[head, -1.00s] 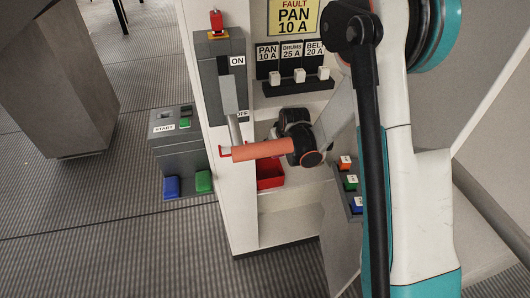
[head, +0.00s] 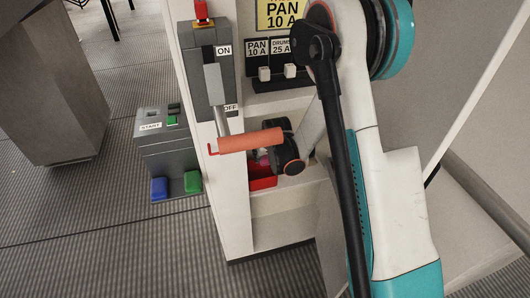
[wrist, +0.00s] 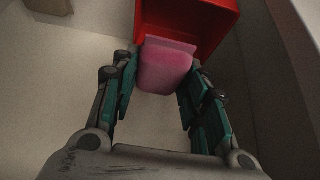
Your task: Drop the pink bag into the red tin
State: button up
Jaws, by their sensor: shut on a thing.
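My gripper (wrist: 160,85) is shut on the pink bag (wrist: 166,65), which sits between its green-padded fingers in the wrist view. The red tin (wrist: 205,14) is just beyond the bag there, and the bag's far edge overlaps the tin's near edge in the picture. I cannot tell whether they touch. In the head view the red tin (head: 264,183) stands in a cabinet recess. My gripper (head: 268,152) is close above it, partly hidden by an orange lever handle. A small bit of the pink bag shows beneath the handle.
The lever's orange handle (head: 252,140) sticks out in front of my gripper. A breaker panel (head: 278,68) is above the recess. A grey START box (head: 168,150) stands at the left.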

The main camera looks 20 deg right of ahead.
jog(key=shift+f, duration=0.35)
jog(key=o, duration=1.2)
jog(key=shift+r, duration=0.1)
jog(key=v, duration=1.2)
